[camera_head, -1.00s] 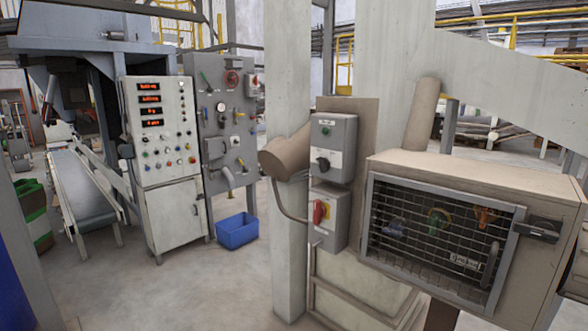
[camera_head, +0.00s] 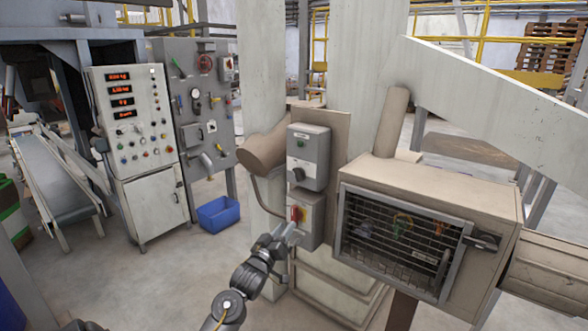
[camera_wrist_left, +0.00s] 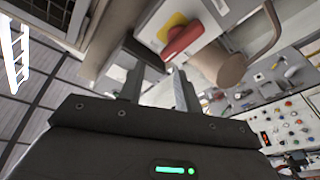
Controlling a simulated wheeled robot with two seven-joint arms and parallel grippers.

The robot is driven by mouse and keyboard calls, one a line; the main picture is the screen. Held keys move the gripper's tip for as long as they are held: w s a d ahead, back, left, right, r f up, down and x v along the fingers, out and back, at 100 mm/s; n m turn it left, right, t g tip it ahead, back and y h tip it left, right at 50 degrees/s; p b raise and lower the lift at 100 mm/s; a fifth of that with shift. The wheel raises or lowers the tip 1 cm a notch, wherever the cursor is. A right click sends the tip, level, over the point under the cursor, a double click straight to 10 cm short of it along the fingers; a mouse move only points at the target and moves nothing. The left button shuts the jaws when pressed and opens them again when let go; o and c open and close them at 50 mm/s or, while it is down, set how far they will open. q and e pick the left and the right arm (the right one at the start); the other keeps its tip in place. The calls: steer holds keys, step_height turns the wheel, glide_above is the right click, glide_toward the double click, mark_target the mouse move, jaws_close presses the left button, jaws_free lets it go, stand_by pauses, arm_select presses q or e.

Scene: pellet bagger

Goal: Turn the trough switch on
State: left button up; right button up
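Two grey switch boxes are mounted one above the other on a panel by the post. The upper box (camera_head: 308,157) has a dark rotary knob (camera_head: 300,143); I cannot read its label. The lower box (camera_head: 312,222) has a red rotary handle on a yellow plate (camera_head: 298,214). In the left wrist view the red handle (camera_wrist_left: 184,40) sits just beyond the fingertips. My left gripper (camera_head: 285,232) is just in front of the lower box, partly overlapping it. In the wrist view its fingers (camera_wrist_left: 157,64) are apart with nothing between them. My right gripper is out of view.
A beige box with a mesh door (camera_head: 400,240) stands right of the switches. A curved pipe (camera_head: 262,150) juts out left of them. A control cabinet (camera_head: 130,115), a valve panel (camera_head: 200,105) and a blue bin (camera_head: 218,213) stand further back left. The floor between is clear.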

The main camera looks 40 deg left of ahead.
arm_select(q)
steer(key=t, duration=0.2)
glide_toward(296, 177)
steer(key=s, duration=0.2)
steer(key=shift+n+y, duration=0.3)
steer(key=shift+y, duration=0.1)
steer(key=p+x, duration=0.1)
steer(key=x, duration=0.2)
steer(key=p+x, duration=0.2)
steer(key=x, duration=0.1)
steer(key=p+x, duration=0.1)
steer(key=x, duration=0.2)
steer(key=shift+w+d+f, duration=0.15)
steer(key=shift+d+f, duration=0.1)
steer(key=shift+d, duration=0.1)
steer(key=shift+w+a+r+p, duration=0.15)
steer(key=shift+w+p, duration=0.2)
steer(key=shift+w, duration=0.3)
steer(key=shift+c, duration=0.2)
jaws_close()
